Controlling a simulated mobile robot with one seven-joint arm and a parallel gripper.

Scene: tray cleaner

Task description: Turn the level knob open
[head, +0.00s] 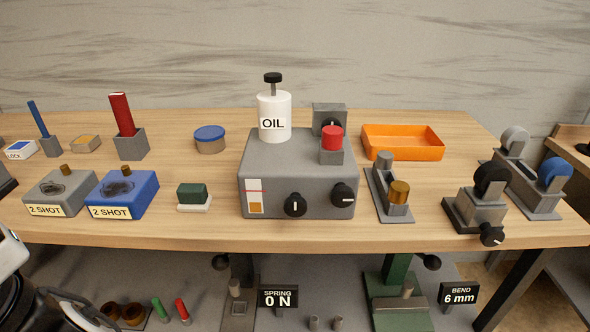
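A grey box-shaped machine (288,160) stands mid-table with a white OIL bottle (274,118) on top. Its front has two black knobs and a small gauge (255,196) with a red line and an amber patch low down. The left front knob (295,205) is beside the gauge, its white mark upright. The right front knob (343,195) has its mark about level. No label tells which is the level knob. Another dark knob on the grey block (329,112) behind is partly hidden by a red button (332,137). My gripper is not visible; only arm parts show at lower left.
Blue and grey 2 SHOT boxes (122,193) and a green-topped brush-like block (193,195) stand left of the machine. The table's front edge before the machine is clear.

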